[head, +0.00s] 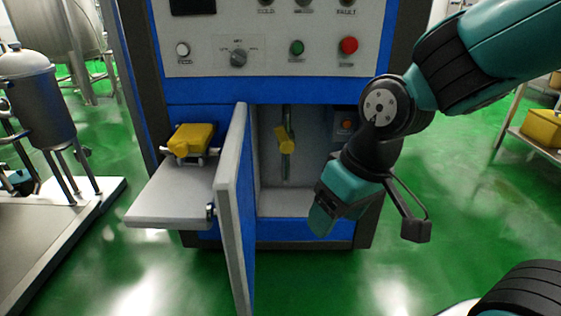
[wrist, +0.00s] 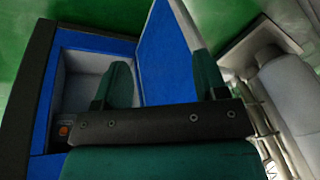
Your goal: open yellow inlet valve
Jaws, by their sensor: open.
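The yellow valve handle (head: 285,139) sits on a vertical grey pipe (head: 287,165) inside the open cabinet, in the head view. The handle is tilted, its lower end toward the right. My gripper (head: 323,212) is in front of the cabinet opening, lower and to the right of the handle, and apart from it. In the wrist view my gripper (wrist: 162,78) is open, with nothing seen between its two green fingers. That view shows the cabinet's grey interior (wrist: 82,82) on the left; I cannot make out the valve there.
The cabinet door (head: 236,200) stands open, jutting forward left of the opening; it also shows in the wrist view (wrist: 165,55). A fold-out shelf (head: 165,205) on the left holds a yellow object (head: 191,140).

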